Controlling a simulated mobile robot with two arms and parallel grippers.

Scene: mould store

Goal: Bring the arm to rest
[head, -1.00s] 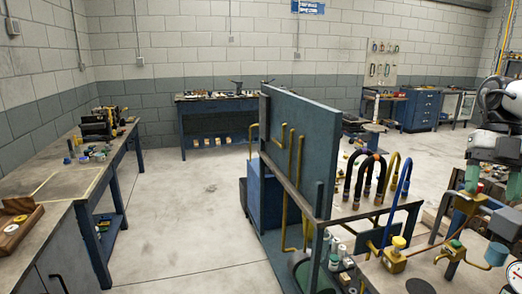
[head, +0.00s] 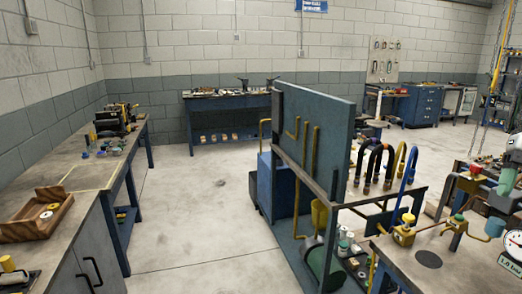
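Neither of my grippers shows in the head view. A white, dark and green jointed shape (head: 506,180) is cut off by the right edge, above the near bench. I cannot tell whether it is part of my arm or a machine, and no fingertips can be made out on it.
A blue upright panel (head: 325,130) with yellow pipes stands centre. The near right bench (head: 440,265) carries valves and a gauge (head: 512,247). Left are a long workbench (head: 95,170) and a wooden tray (head: 45,228). Pale floor (head: 205,210) lies clear between.

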